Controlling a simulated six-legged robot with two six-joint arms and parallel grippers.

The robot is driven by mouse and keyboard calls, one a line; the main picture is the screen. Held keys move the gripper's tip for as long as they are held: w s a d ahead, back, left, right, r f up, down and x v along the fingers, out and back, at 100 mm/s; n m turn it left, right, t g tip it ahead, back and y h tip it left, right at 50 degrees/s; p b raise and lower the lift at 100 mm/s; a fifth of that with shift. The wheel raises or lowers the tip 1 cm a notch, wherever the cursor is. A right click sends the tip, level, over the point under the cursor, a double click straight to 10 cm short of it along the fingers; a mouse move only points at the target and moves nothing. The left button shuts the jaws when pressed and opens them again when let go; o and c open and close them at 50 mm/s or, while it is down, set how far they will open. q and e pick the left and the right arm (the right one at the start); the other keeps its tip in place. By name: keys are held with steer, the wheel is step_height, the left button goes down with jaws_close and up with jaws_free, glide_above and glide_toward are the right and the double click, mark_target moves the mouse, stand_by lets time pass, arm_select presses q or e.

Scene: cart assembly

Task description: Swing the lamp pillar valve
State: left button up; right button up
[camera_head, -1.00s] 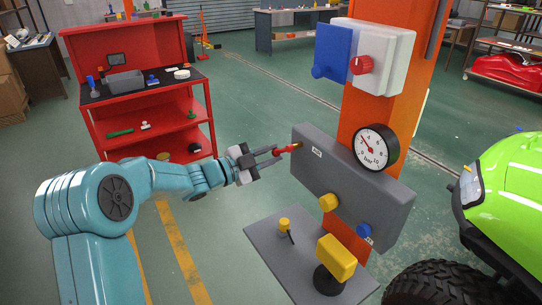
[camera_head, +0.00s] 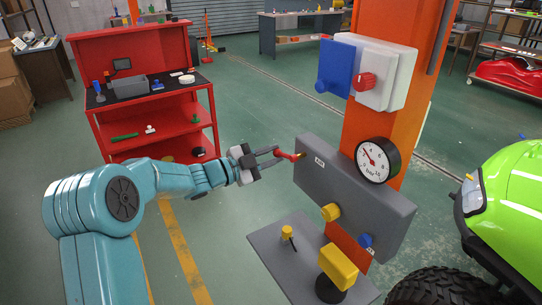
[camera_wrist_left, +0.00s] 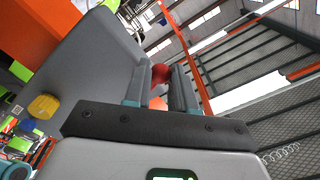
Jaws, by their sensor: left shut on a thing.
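The red valve handle (camera_head: 286,155) sticks out from the left end of the grey panel box (camera_head: 340,192) on the orange pillar (camera_head: 381,125). My left gripper (camera_head: 275,157) is shut on this handle from the left. In the left wrist view the red handle (camera_wrist_left: 160,74) shows between the two fingers (camera_wrist_left: 160,88), with the grey box (camera_wrist_left: 95,60) beside them. A round pressure gauge (camera_head: 378,158) sits on top of the box. A yellow knob (camera_head: 330,212) and a blue knob (camera_head: 365,240) are on the box's face. My right gripper does not show.
Below the box, a grey shelf (camera_head: 275,243) holds a small yellow-topped part (camera_head: 287,232) and a yellow block (camera_head: 338,265) on a dark base. A blue and white switch box (camera_head: 370,70) is higher on the pillar. A red workbench (camera_head: 150,130) stands behind; a green vehicle (camera_head: 515,205) is at right.

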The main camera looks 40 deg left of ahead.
arm_select(q)
steer(key=shift+o, duration=0.3)
steer(key=shift+w+a+r+p, duration=0.15)
steer(key=shift+r+p, duration=0.2)
steer(key=shift+r, duration=0.25)
steer(key=shift+a+r+p, duration=0.1)
steer(key=shift+r+p, duration=0.25)
steer(key=shift+r, duration=0.2)
steer(key=o, duration=0.6)
steer(key=shift+d, duration=0.1)
steer(key=shift+o, duration=1.4)
steer(key=shift+d, duration=0.1)
steer(key=shift+f, duration=0.1)
steer(key=b+v, duration=0.2)
steer(key=v, duration=1.4)
steer(key=shift+s, duration=0.3)
